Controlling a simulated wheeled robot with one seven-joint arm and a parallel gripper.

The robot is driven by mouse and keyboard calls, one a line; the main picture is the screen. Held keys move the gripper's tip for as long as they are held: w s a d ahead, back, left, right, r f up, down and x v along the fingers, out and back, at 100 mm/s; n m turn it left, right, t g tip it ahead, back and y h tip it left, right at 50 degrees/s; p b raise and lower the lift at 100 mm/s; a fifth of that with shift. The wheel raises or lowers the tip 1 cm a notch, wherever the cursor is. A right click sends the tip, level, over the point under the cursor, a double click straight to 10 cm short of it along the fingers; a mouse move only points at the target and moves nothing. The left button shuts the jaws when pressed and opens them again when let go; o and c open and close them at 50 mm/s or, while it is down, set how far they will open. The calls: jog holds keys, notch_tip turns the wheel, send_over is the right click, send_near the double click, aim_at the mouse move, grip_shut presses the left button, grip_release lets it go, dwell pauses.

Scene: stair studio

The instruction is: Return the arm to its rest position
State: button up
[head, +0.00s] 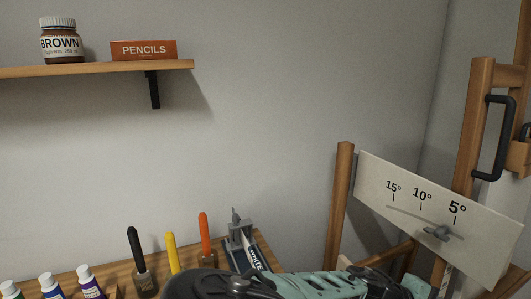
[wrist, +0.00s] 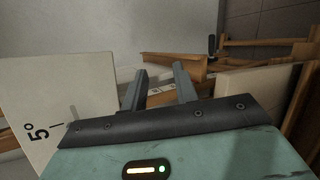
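My arm shows along the bottom of the head view, in teal and black; the gripper's fingertips are not visible there. In the wrist view my gripper (wrist: 158,82) has two grey fingers set apart with a gap between them. Nothing is held between the fingers. A white board marked 15°, 10° and 5° (head: 480,238) stands to the right of my arm in the head view. It also shows at the left of the wrist view (wrist: 75,95), beside the gripper.
A wooden easel frame (head: 474,130) with a black handle (head: 494,140) stands at right. On the bench are paint tubes (head: 90,280), handled tools (head: 137,255) and a grey clamp-like stand (head: 240,240). A wall shelf (head: 100,68) holds a BROWN jar (head: 62,44) and PENCILS box (head: 144,50).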

jog(key=s+a+f+g+y, duration=0.35)
jog(key=s+a+y, duration=0.35)
jog(key=s+a, duration=0.35)
jog(key=s+a+r+n+t+y, duration=0.1)
jog(key=s+a+r+y, duration=0.1)
jog(key=a+r, duration=0.3)
jog(key=s+a+r+n+t+y, duration=0.2)
jog(key=a+r+y, duration=0.2)
jog(key=r, duration=0.9)
jog(key=shift+s+a+y, duration=0.2)
jog(key=shift+a+y, duration=0.1)
jog(key=shift+a, duration=0.7)
